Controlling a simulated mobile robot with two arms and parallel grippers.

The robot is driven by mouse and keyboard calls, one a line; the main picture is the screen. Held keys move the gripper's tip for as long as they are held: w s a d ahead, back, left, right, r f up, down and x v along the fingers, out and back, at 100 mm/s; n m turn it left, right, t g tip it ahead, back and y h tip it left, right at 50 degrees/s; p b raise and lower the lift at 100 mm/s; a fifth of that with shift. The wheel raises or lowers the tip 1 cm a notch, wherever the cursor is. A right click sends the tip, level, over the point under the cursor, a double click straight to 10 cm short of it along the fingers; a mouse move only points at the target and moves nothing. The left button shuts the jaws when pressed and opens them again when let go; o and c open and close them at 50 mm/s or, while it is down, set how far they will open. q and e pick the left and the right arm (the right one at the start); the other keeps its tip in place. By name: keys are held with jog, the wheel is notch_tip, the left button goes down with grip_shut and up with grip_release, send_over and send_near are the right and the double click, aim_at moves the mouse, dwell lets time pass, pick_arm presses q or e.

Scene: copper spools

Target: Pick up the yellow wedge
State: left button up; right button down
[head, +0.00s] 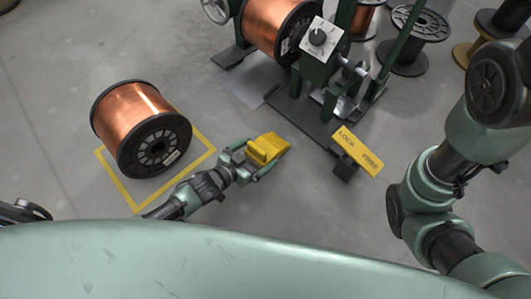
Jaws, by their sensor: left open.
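The yellow wedge (270,146) lies on the grey floor near the middle of the head view, right of the yellow floor marking. My left gripper (258,157) reaches in from the lower left and is open. Its two green fingers stand on either side of the wedge's near end. I cannot tell whether they touch it. My right arm shows at the right, but its gripper is not in view.
A full copper spool (142,128) lies inside the yellow floor square (207,150) to the left. A green machine (318,88) holding another copper spool (277,26) stands behind, with a yellow LOCK/FREE plate (358,150). A black spool (414,38) stands at the back right.

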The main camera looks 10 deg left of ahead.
aim_at(266, 147)
pick_arm(q)
jog(key=b+x, duration=0.1)
jog(key=x, duration=0.1)
jog(key=b+x, duration=0.1)
jog(key=b, duration=0.1)
jog(key=shift+w+f, duration=0.25)
jog(key=shift+f, duration=0.2)
jog(key=shift+w+d, duration=0.2)
jog(key=shift+w, duration=0.1)
jog(key=shift+r, duration=0.1)
jog(key=c, duration=1.9)
jog(key=shift+r, duration=0.1)
jog(key=shift+c, duration=0.3)
